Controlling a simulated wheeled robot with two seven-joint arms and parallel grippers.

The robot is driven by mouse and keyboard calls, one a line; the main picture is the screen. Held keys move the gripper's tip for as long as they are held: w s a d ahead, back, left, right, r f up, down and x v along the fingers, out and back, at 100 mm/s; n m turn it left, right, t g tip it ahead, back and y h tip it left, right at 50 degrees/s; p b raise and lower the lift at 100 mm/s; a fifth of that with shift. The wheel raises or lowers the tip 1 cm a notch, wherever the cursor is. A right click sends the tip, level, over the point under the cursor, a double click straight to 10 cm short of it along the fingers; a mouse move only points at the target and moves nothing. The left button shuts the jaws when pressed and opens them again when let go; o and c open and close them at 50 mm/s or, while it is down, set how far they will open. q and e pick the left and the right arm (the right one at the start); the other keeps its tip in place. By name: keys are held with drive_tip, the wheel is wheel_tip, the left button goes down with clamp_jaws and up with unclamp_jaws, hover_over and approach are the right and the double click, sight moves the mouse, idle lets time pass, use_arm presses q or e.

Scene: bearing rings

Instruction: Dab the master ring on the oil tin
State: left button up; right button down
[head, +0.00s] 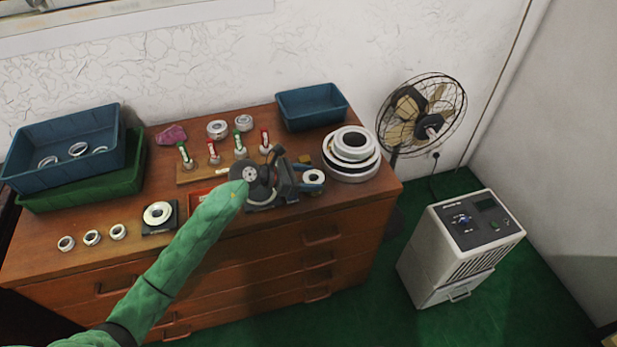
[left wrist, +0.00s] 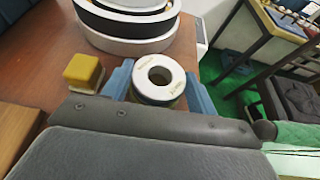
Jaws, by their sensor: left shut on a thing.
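My left gripper (head: 312,181) reaches in from the left over the right part of the wooden chest top. Its blue fingers (left wrist: 159,84) are shut on a pale metal ring (left wrist: 158,77), one finger on each side. The held ring (head: 314,176) also shows in the head view, its flat face turned up. Some olive-yellow shows just under the ring in the wrist view; I cannot tell whether it is the oil tin or whether the ring touches it. A small yellow block (left wrist: 83,71) on a pale base stands just left of the fingers. My right gripper is out of view.
A stack of large rings (head: 351,155) stands close beyond the gripper. A wooden rack (head: 190,174) with red and green tagged pieces is behind the arm. Blue bins (head: 310,106) (head: 62,150), a ring on a black stand (head: 158,215) and small loose rings (head: 92,238) share the top.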

use_arm(q)
drive_tip(key=shift+f, duration=0.15)
drive_tip(key=shift+r+p, duration=1.75)
drive_tip(key=shift+r, duration=1.85)
